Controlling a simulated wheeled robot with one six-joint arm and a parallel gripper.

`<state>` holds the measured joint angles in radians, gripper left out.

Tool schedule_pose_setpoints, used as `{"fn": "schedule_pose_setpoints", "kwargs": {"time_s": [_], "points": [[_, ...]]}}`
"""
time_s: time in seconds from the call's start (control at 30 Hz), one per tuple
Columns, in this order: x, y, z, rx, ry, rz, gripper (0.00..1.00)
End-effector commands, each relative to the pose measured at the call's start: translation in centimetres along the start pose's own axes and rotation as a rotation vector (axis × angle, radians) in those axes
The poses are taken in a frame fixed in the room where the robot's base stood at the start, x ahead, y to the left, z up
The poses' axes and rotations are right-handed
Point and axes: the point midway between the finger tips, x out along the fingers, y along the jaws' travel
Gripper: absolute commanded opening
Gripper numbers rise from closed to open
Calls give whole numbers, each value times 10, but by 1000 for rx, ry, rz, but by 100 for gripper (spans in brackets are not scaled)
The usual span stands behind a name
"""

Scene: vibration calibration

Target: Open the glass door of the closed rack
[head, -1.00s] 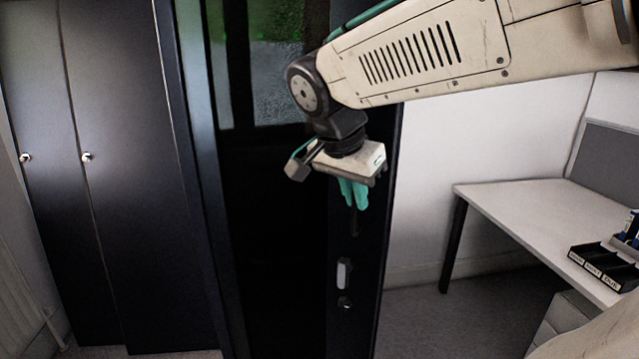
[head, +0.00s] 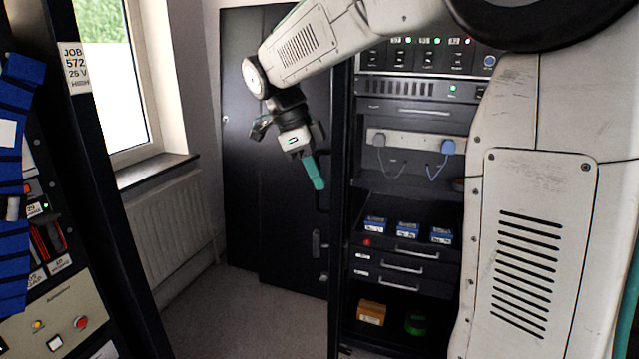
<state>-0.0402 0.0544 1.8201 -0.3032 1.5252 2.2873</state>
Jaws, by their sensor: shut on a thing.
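The rack (head: 408,185) stands right of centre in the head view, and its shelves and equipment show uncovered. Its dark-framed door (head: 340,225) stands open at the left side of the opening, seen nearly edge-on, so its glass is hard to make out. My gripper (head: 317,184), with green fingers, reaches down from the upper left and is shut on the handle. The fingers hide part of the handle.
Dark cabinets (head: 241,150) stand behind the door. A radiator (head: 170,235) is under the window at left. Another equipment rack (head: 55,270) with a blue striped item stands at near left. Grey floor (head: 240,315) is clear between them.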

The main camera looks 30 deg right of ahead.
Motion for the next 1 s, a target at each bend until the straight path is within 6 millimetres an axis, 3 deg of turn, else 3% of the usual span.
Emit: {"fn": "schedule_pose_setpoints", "kwargs": {"time_s": [0.17, 0.57, 0.6, 0.63, 1.0], "points": [[-7, -10, 10, 6, -3, -14, 0], [-11, -7, 18, -5, -3, -19, 0], [-11, -6, 18, -5, -3, -19, 21], [-11, -6, 18, -5, -3, -19, 29], [-14, -6, 17, -4, -3, -13, 32]]}}
